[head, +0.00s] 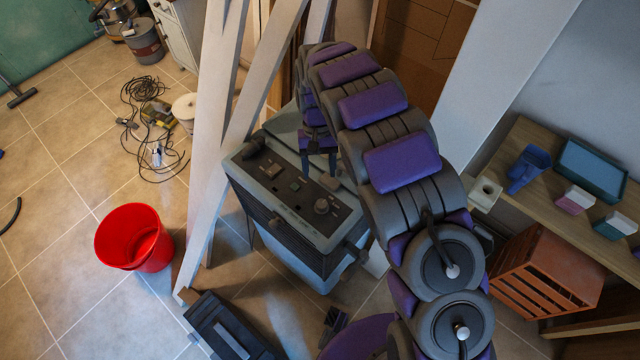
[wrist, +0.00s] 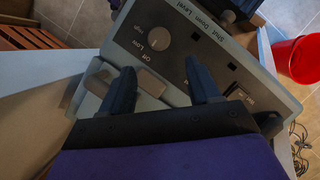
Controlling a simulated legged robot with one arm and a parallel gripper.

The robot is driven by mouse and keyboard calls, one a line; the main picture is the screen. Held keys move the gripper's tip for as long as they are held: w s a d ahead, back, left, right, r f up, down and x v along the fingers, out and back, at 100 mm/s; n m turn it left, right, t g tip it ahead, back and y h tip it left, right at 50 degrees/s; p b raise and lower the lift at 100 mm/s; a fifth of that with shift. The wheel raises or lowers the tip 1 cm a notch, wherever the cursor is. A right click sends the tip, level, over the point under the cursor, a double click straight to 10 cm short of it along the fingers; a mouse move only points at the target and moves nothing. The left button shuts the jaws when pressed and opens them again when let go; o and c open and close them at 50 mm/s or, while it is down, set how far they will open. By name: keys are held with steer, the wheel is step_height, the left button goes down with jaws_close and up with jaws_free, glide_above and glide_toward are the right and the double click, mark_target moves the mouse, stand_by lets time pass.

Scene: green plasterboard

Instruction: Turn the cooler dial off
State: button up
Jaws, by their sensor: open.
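The cooler (head: 285,225) is a grey box standing on the tiled floor, with a dark control panel on top. Its round dial (head: 322,206) sits near the panel's right end. In the wrist view the grey dial (wrist: 159,40) shows beside the words Off, Low and High; I cannot tell which its pointer marks. My gripper (head: 319,167) is above the panel's back edge. In the wrist view my gripper (wrist: 162,82) has its two dark fingers spread, with nothing between them. The dial lies beyond the fingertips, apart from them.
White wooden beams (head: 215,130) lean close to the cooler's left side. A red bucket (head: 135,238) and coiled cables (head: 150,115) are on the floor to the left. A shelf (head: 525,160) and an orange crate (head: 545,265) stand at right. Floor around the bucket is mostly clear.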

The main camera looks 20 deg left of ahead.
steer(key=v, duration=0.6)
steer(key=shift+r, duration=0.15)
steer(key=shift+w, duration=0.15)
steer(key=s+d+r+m+b, duration=0.15)
steer(key=d+r, duration=0.25)
steer(key=d, duration=0.4)
steer(key=s+d+r+m+y+b, duration=0.1)
steer(key=s+d+r, duration=0.15)
steer(key=d, duration=0.55)
steer(key=s+d+r+m+b, duration=0.15)
steer(key=d+r, duration=0.25)
steer(key=d, duration=0.4)
steer(key=s+d+f+b, duration=0.1)
steer(key=s+d, duration=0.3)
steer(key=s, duration=0.3)
steer(key=s+d+f+m+t+b, duration=0.1)
steer(key=s+d, duration=0.3)
steer(key=s, duration=0.4)
steer(key=s+d+f+m+t+y+b, duration=0.1)
steer(key=s+d, duration=0.3)
steer(key=s, duration=0.3)
steer(key=shift+s+f, duration=0.2)
steer(key=shift+f, duration=0.05)
